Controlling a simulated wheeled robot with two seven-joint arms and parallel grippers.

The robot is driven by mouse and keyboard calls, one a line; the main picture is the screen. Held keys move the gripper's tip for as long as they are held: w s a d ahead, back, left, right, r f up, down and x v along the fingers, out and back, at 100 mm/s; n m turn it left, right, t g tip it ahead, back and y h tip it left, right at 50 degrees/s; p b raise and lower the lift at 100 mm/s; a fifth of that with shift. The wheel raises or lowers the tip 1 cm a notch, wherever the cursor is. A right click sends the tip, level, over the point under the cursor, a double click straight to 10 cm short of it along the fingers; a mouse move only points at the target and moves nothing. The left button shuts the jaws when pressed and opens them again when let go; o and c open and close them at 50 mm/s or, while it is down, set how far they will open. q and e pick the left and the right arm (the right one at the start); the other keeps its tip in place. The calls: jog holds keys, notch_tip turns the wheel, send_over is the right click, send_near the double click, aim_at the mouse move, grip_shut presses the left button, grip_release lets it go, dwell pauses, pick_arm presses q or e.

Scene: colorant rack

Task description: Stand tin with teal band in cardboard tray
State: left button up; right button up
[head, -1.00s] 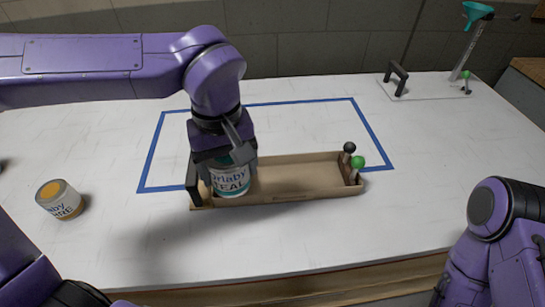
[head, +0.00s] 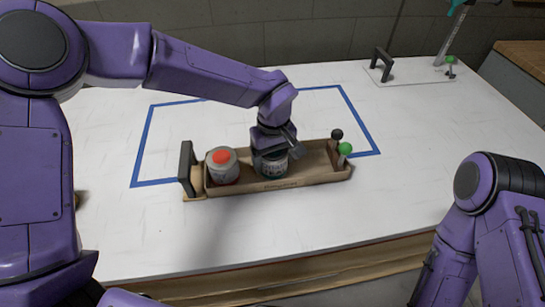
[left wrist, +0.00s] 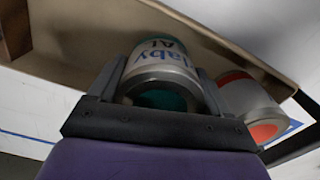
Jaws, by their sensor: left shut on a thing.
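The tin with the teal band (head: 275,168) is in the middle part of the cardboard tray (head: 315,181), close to upright. My left gripper (head: 272,154) is shut on it from above and covers its top. In the left wrist view the tin (left wrist: 165,62) sits between the two fingers of the gripper (left wrist: 160,80), beside the tray's brown wall (left wrist: 75,40). I cannot tell whether the tin's base touches the tray floor. My right gripper is out of view; only part of the right arm shows.
A tin with a red-orange lid (head: 222,167) stands in the tray's left end, close beside the held tin. A black handle (head: 186,167) rises at that end. A black knob (head: 337,134) and a green knob (head: 345,149) stand at the right end. The tray's right part is empty.

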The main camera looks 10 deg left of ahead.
pick_arm(q)
jog(key=shift+f, duration=0.2)
jog(key=o, duration=1.1)
jog(key=shift+f, duration=0.1)
notch_tip(320, 180, up, 12)
jog(key=shift+r, duration=0.2)
